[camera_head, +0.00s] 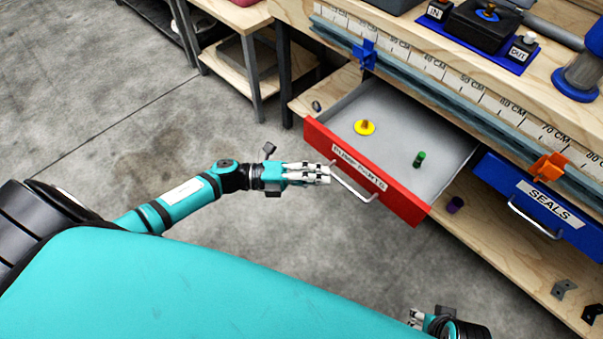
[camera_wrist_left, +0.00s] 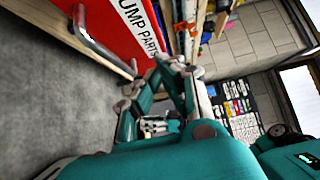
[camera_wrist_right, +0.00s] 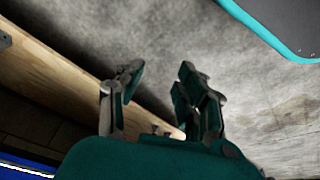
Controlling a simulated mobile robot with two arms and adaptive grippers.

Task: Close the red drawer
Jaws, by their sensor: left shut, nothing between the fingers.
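The red drawer (camera_head: 366,172) is pulled out of the workbench in the head view, with a label and a metal handle (camera_head: 354,186) on its front. A yellow round part (camera_head: 365,128) and a green part (camera_head: 419,159) lie in it. My left gripper (camera_head: 326,173) is shut and empty at the left part of the drawer front, by the handle's left end; I cannot tell whether it touches. The left wrist view shows the red front (camera_wrist_left: 112,22) and the handle (camera_wrist_left: 98,42) close by. My right gripper (camera_wrist_right: 155,85) is open and empty, over the floor beside a wooden board.
A blue drawer (camera_head: 545,205) labelled SEALS is to the right of the red one. A lower wooden shelf (camera_head: 500,262) holds a purple part (camera_head: 455,205) and brackets. The concrete floor left of the bench is clear.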

